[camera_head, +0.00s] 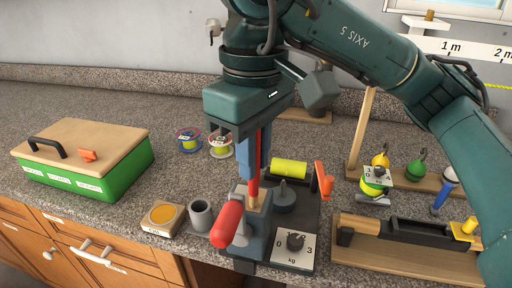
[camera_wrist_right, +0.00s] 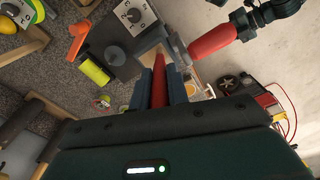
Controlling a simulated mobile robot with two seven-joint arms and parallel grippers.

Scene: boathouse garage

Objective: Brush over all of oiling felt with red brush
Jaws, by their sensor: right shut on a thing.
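My right gripper (camera_head: 255,172) points down and is shut on the red brush (camera_head: 253,182), which stands roughly upright between its blue fingers. The red brush also shows between the fingers in the right wrist view (camera_wrist_right: 159,82). Its lower end is at a pale wooden piece in a grey-blue stand; I cannot tell whether it is inside or just above. The oiling felt (camera_head: 167,213) is a round orange-yellow pad in a square wooden holder with a label, lying left of the gripper near the counter's front edge. Nothing touches the felt. My left gripper is out of view.
A grey cup (camera_head: 200,215) stands between the felt and a red-handled fixture (camera_head: 228,224). A dial scale (camera_head: 295,249) and yellow roll (camera_head: 289,168) are right of the gripper. A green box (camera_head: 110,185) stands at left, with clear counter before the spools (camera_head: 220,146).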

